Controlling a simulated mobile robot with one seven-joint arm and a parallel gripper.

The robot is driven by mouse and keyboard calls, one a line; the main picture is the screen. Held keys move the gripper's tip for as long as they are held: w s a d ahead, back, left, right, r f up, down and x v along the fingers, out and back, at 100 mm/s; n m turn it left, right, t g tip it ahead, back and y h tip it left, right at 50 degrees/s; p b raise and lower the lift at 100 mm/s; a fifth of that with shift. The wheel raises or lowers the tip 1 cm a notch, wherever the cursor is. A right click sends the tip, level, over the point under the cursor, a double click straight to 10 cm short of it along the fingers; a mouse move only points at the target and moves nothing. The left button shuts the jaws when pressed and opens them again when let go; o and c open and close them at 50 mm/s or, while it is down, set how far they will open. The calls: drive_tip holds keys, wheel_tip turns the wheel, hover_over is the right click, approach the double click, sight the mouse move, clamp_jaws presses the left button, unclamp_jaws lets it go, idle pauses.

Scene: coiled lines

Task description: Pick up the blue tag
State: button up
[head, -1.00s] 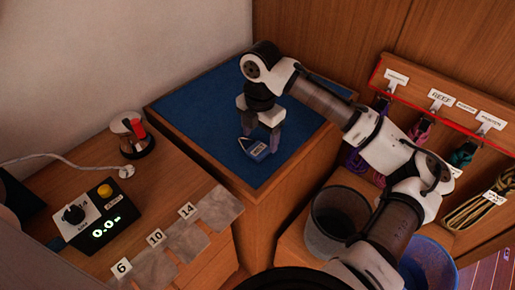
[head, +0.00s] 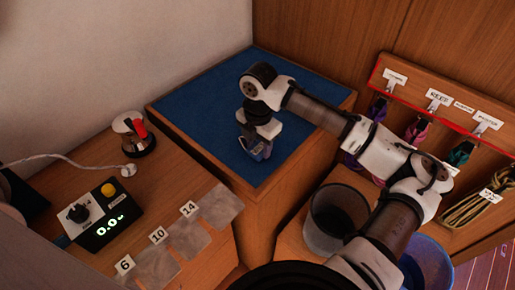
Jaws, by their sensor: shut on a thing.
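The blue tag (head: 260,153) is a small blue piece with a pale label on its face. It is at the blue-topped cabinet (head: 195,105), towards the near part of the top. My gripper (head: 258,147) points down and is shut on the tag, its fingers on both sides of it. The fingers and palm hide the upper part of the tag. I cannot tell whether the tag still touches the blue surface.
Coiled lines (head: 415,132) hang on a labelled wooden rack at the right. A dark bin (head: 335,222) and a blue bin (head: 428,262) stand below. A device with a green display (head: 98,215), numbered cards (head: 188,209) and a red-handled jar (head: 135,135) are on the left counter.

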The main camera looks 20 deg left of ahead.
sight(259, 147)
drive_tip(key=shift+r, duration=0.15)
wheel_tip(259, 147, up, 20)
drive_tip(key=b, duration=0.2)
idle(0.3)
drive_tip(key=shift+w, duration=0.15)
idle(0.9)
